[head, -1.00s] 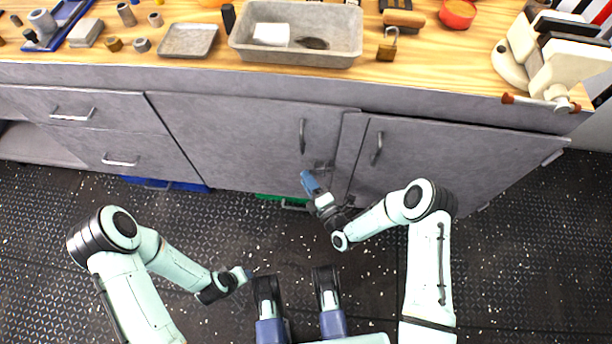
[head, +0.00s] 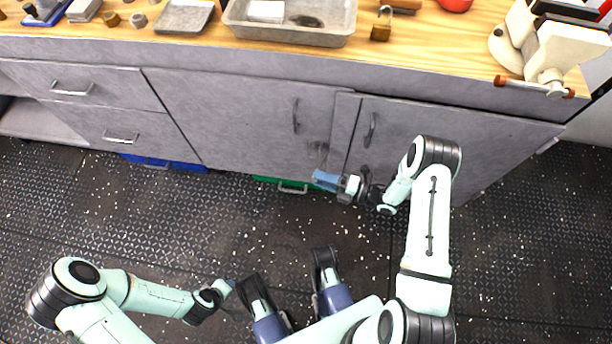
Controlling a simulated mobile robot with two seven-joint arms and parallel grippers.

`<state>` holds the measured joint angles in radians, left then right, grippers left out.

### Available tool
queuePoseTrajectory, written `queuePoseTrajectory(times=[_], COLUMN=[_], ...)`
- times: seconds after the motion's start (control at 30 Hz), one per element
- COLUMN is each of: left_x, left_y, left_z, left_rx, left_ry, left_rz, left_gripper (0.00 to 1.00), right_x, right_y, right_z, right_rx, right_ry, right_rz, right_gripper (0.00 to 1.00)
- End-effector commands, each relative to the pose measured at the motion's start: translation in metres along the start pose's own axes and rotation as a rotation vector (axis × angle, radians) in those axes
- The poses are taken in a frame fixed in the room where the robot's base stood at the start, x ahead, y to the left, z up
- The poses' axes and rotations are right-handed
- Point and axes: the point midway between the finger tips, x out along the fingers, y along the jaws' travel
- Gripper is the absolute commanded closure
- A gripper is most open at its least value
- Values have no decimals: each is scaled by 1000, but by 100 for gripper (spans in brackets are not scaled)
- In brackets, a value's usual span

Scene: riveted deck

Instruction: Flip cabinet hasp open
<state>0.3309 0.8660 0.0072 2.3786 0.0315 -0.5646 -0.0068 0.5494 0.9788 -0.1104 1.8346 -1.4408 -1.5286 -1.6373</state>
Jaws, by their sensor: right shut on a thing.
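My right gripper (head: 320,177), with blue fingers, reaches in from the right, low in front of the doors.
The right cabinet door (head: 430,145) has a vertical handle (head: 371,130); the left door has one too (head: 296,116). Green (head: 275,183) and blue (head: 160,163) bins sit under the cabinet. The worktop holds a grey tray (head: 290,30) and a padlock (head: 381,25). The floor in front is clear.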

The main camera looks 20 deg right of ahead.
Motion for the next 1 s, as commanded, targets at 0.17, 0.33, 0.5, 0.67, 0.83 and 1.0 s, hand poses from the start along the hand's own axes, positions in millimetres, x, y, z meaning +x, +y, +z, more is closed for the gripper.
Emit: queuePoseTrajectory(times=[0.17, 0.33, 0.5, 0.67, 0.83, 1.0], left_x=[-4, -5, -5, -5, -5, -5], left_y=[4, 6, 7, 6, 6, 6], left_z=[-5, -7, -7, -7, -7, -7], left_rx=[5, 7, 7, 7, 7, 6], left_ry=[16, 22, 23, 23, 22, 21], left_rz=[8, 11, 12, 12, 11, 11], left_gripper=[57, 57, 57, 57, 57, 57], right_x=[-23, -37, -46, -52, -54, -55], right_y=[1, 1, 1, 1, 2, 2], right_z=[12, 18, 25, 29, 31, 32], right_rx=[-9, -12, -13, -14, -14, -14], right_ry=[-30, -32, -31, -30, -29, -28], right_rz=[-5, -5, -5, -5, -4, -3], right_gripper=[100, 100, 100, 100, 100, 100])
